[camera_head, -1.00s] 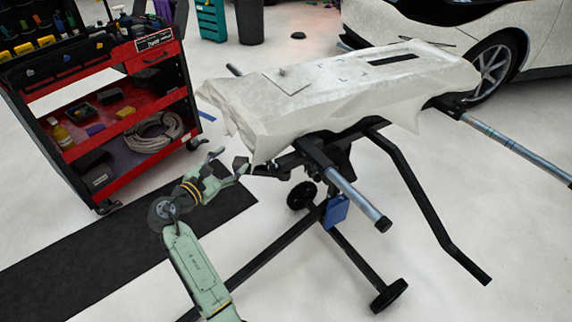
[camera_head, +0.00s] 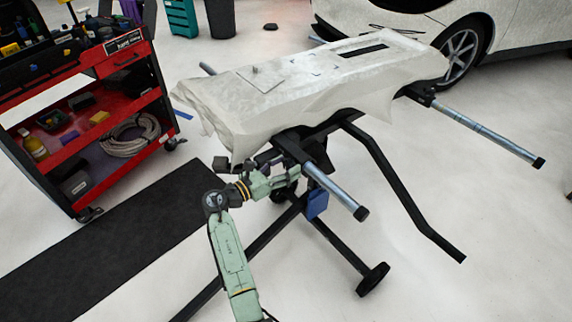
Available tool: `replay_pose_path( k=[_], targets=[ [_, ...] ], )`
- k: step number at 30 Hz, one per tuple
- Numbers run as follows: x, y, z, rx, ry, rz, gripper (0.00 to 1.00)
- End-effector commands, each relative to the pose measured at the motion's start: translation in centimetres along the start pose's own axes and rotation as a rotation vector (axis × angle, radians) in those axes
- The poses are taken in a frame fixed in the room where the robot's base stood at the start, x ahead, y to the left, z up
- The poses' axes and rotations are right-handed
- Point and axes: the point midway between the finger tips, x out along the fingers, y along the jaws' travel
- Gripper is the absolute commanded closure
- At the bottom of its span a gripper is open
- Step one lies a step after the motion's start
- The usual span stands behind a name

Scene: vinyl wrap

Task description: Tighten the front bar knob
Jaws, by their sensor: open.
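A stand carries a long panel (camera_head: 300,85) draped in loose whitish wrap. The stand's front bar (camera_head: 335,190) is a grey tube with a dark end cap, pointing toward the lower right from a black bracket (camera_head: 290,148) under the panel's near end. My gripper (camera_head: 288,176) is open beside this bracket, just left of the front bar and below the panel. Whether it touches the bracket cannot be told. The front bar knob cannot be made out clearly; dark parts around the bracket are small and partly hidden by my gripper and the wrap.
A second bar (camera_head: 485,132) sticks out at the right. A red tool cart (camera_head: 90,130) is at left, beside a black mat (camera_head: 110,245). A white car (camera_head: 420,40) is behind. Floor at lower right is clear.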

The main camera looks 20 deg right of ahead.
Motion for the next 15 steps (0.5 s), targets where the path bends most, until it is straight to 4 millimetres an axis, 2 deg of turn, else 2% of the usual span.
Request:
replay_pose_path(
  k=[10,15],
  targets=[
    [0.52,0.01,0.00,0.002,0.000,0.000,0.40],
    [0.50,0.01,0.01,0.002,0.000,0.000,0.51]
  ],
)
